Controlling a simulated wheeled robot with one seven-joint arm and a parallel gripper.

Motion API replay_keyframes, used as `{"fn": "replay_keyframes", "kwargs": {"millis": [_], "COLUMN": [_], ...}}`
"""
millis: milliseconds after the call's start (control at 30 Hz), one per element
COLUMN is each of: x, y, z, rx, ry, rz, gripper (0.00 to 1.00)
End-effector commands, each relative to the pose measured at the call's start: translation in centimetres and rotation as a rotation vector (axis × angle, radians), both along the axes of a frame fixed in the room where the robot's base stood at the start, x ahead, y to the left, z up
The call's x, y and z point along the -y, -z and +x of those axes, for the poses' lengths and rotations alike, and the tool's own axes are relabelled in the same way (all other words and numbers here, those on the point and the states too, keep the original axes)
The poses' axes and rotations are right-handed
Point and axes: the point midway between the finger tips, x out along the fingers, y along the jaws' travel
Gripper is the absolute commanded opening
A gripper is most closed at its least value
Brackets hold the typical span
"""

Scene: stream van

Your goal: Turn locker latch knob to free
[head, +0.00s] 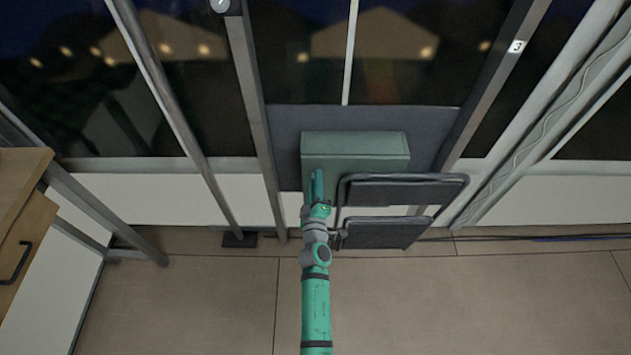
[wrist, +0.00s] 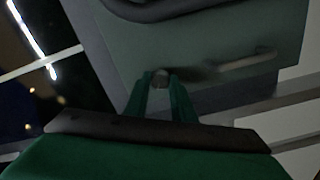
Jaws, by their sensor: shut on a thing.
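The locker is a grey-green box (head: 355,143) on a dark panel, ahead of my arm in the head view. Its front face (wrist: 215,50) fills the upper middle of the wrist view. A small round grey knob (wrist: 160,78) on that face sits between the fingertips of my gripper (wrist: 162,84). The green fingers are shut on the knob, one on each side. A pale bar handle (wrist: 248,59) is on the face to the right of the knob. In the head view my gripper (head: 316,186) reaches the locker's left part, and the knob is hidden there.
A folding chair with a dark back (head: 405,191) stands close to the right of my arm, in front of the locker. Metal posts (head: 253,110) rise to the left. A wooden cabinet (head: 22,220) is at the far left. The tiled floor (head: 450,310) is clear in front.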

Motion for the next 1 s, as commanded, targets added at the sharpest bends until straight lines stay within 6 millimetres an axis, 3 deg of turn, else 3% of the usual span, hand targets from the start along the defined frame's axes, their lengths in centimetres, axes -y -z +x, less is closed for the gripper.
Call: {"fn": "replay_keyframes", "kwargs": {"millis": [500,1000], "x": [-0.13,-0.11], "y": [0.23,0.27], "z": [-0.10,-0.09], "rx": [-0.002,-0.002], "ry": [-0.002,-0.002], "rz": [-0.449,-0.640], "gripper": [0.00,0.00]}}
